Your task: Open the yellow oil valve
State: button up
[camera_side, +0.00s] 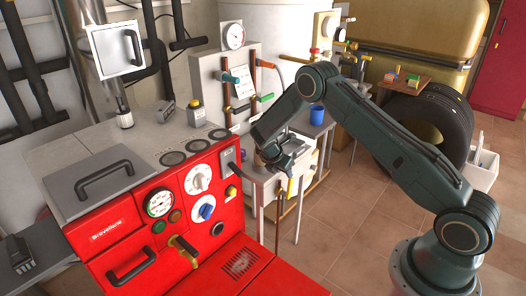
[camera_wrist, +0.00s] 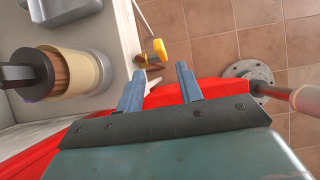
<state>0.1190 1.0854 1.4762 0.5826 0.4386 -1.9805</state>
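The yellow valve handle (camera_wrist: 159,49) shows in the wrist view, low beside a pale cabinet wall, just beyond the fingertips and roughly in line with the gap between them. A small yellow part (camera_side: 291,187) below my gripper in the side view looks like the same valve. My gripper (camera_wrist: 160,69) is open, its two blue-grey fingers apart with nothing between them. In the side view my gripper (camera_side: 284,166) hangs over the small cabinet beside the red boiler. It appears apart from the valve; the exact distance is hard to tell.
The red boiler (camera_side: 150,262) with gauges and knobs fills the lower left. A blue cup (camera_side: 317,115) stands behind my arm. Pipes with other coloured valves (camera_side: 325,52) are at the back. A tan cylinder (camera_wrist: 70,75) is close at left in the wrist view. Tiled floor (camera_side: 335,232) is open at right.

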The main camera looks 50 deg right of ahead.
jog(key=shift+v, duration=1)
